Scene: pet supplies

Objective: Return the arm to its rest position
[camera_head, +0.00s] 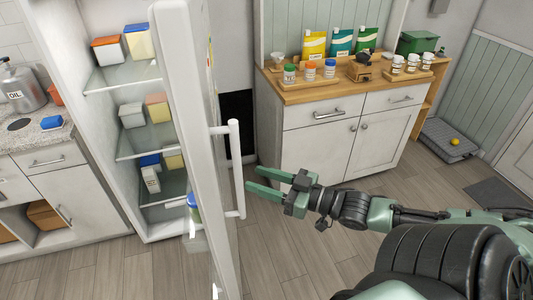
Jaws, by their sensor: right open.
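My right gripper (266,184) reaches in from the right, with its two green fingers spread apart and nothing between them. Its fingertips point left toward the white vertical handle (236,170) of the fridge door and look close to it. I cannot tell whether they touch it. The fridge door (190,120) stands open, seen nearly edge-on. My right arm (400,215) stretches out from the lower right over the floor. My left gripper is not in view.
Fridge shelves (110,78) at left hold several boxes and tubs. A white cabinet (335,150) with a wooden top carries bags, jars and a grinder (362,67). Wood floor (285,255) is open below the gripper.

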